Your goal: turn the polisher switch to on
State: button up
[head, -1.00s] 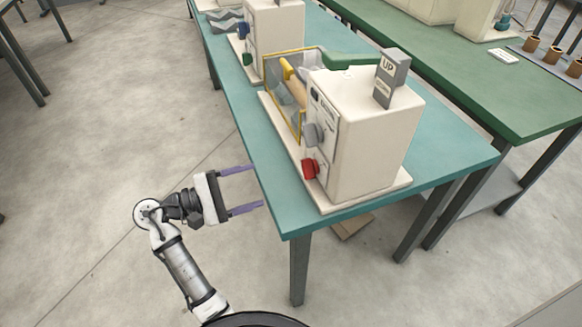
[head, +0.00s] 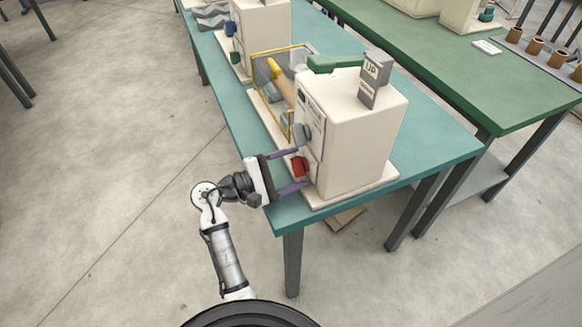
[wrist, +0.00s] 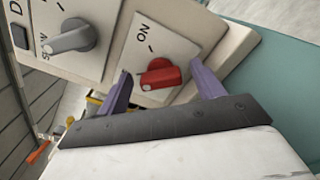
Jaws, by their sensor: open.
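The polisher (head: 355,135) is a cream box machine on the near end of the teal table. Its red switch knob (head: 299,166) is low on the left face. The red knob also shows in the wrist view (wrist: 160,75), on a white plate marked "ON", with its pointer lying sideways rather than at that word. My gripper (head: 302,168) is open, with a purple finger on each side of the red knob. In the wrist view my gripper (wrist: 160,88) straddles the knob; I cannot tell whether either finger touches it.
A grey knob (wrist: 68,38) sits beside the red one on the same face. A yellow-framed guard (head: 268,85) stands behind the box. A second machine (head: 262,35) is farther back on the teal table (head: 460,147). Floor to the left is open.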

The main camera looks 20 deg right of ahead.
jog(key=c, duration=1)
jog(key=shift+m, duration=0.3)
jog(key=m+b, duration=0.2)
jog(key=m, duration=0.1)
jog(key=shift+f+b, duration=0.25)
jog(key=shift+b, duration=0.15)
jog(key=m+b, duration=0.3)
jog(key=m, duration=0.1)
jog(key=shift+f, duration=0.15)
jog(key=m+b, duration=0.5)
jog(key=shift+f+b, duration=0.15)
jog(key=shift+b, duration=0.25)
jog(key=m+b, duration=0.3)
jog(key=shift+r+m, duration=0.2)
jog(key=shift+m, duration=0.1)
